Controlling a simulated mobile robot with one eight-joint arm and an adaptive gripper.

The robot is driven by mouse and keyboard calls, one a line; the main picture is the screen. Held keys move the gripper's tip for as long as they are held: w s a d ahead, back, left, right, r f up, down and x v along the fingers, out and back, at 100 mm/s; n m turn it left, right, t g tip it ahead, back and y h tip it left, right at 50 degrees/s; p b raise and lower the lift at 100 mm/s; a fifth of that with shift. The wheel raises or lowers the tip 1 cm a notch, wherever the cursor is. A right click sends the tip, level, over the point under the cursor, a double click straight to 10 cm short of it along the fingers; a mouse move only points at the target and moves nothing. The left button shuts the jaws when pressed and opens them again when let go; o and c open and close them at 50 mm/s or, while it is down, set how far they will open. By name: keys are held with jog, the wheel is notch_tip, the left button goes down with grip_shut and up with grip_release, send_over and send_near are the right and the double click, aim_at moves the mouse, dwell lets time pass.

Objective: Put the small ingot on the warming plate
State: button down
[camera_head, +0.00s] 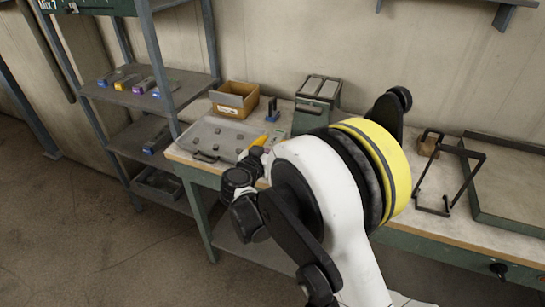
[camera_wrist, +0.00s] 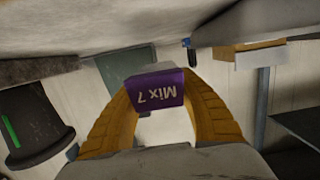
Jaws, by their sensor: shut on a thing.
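My gripper (camera_wrist: 160,110) is shut on a small ingot with a purple end marked "Mix 7" (camera_wrist: 155,90); the text appears upside down in the wrist view. A grey metal face shows above the purple. In the head view my gripper (camera_head: 256,148) is over the workbench's left part, and its yellow fingers show beside my arm; the held ingot cannot be made out there. I cannot tell for sure which thing is the warming plate. A dark panel with a green bar (camera_wrist: 30,120) is at the left of the wrist view.
A grey tray (camera_head: 190,141) with several small grey pieces lies on the bench's left end. Behind it are a cardboard box (camera_head: 234,99) and a green-grey device (camera_head: 317,92). A shelf rack (camera_head: 178,85) with several colour-ended ingots stands left. A black frame (camera_head: 447,178) is at right.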

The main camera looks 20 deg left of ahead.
notch_tip(320, 180, down, 4)
jog(key=shift+w+f+b, duration=0.1)
jog(key=shift+f+b, duration=0.05)
jog(key=shift+b, duration=1.05)
jog(key=shift+r, duration=0.2)
jog(key=c, duration=0.9)
grip_release()
jog(key=shift+f, duration=0.15)
